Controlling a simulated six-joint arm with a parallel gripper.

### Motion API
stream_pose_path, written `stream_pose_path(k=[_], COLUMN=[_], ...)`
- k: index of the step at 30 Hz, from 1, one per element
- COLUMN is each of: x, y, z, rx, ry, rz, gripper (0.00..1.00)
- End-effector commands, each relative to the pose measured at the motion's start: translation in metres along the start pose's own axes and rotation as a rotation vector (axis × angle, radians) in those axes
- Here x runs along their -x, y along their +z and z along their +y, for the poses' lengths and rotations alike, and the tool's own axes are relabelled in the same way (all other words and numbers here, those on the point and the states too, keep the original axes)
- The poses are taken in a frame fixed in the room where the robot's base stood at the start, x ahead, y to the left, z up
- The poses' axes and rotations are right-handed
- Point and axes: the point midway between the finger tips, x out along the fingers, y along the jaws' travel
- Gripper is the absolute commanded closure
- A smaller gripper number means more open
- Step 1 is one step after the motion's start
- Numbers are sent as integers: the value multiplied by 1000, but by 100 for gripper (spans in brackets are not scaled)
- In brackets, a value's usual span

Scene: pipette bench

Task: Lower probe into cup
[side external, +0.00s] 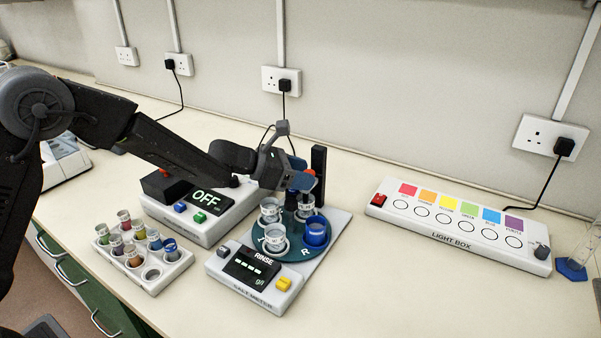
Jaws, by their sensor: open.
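The salt meter (247,283) stands at the middle of the bench, its display reading "RINSE" with dashes and "g/l". A dark teal round plate (291,246) on it bears several cups: clear ones at back left (269,211) and front (276,241), one at the back (305,207), and a blue one (316,232) at right. A black upright post (319,165) rises behind the plate. My gripper (303,181) is open beside the post, above the back cups. A small red part shows by its fingers. The probe cannot be made out clearly; the gripper covers that area.
A box reading "OFF" (226,218) stands behind left. A white rack (184,262) of several coloured vials is at front left. The light box (455,240) lies at right, with a glass cylinder on a blue base (571,270) beyond. The front right bench is clear.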

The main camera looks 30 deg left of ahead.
Motion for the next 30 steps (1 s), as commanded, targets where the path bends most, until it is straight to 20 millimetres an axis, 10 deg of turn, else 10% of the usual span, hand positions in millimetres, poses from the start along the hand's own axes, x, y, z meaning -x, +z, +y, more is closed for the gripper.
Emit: stream_pose_path(k=[30], x=[138], y=[0], z=[0], rx=[0], ry=[1], rz=[0], gripper=[48])
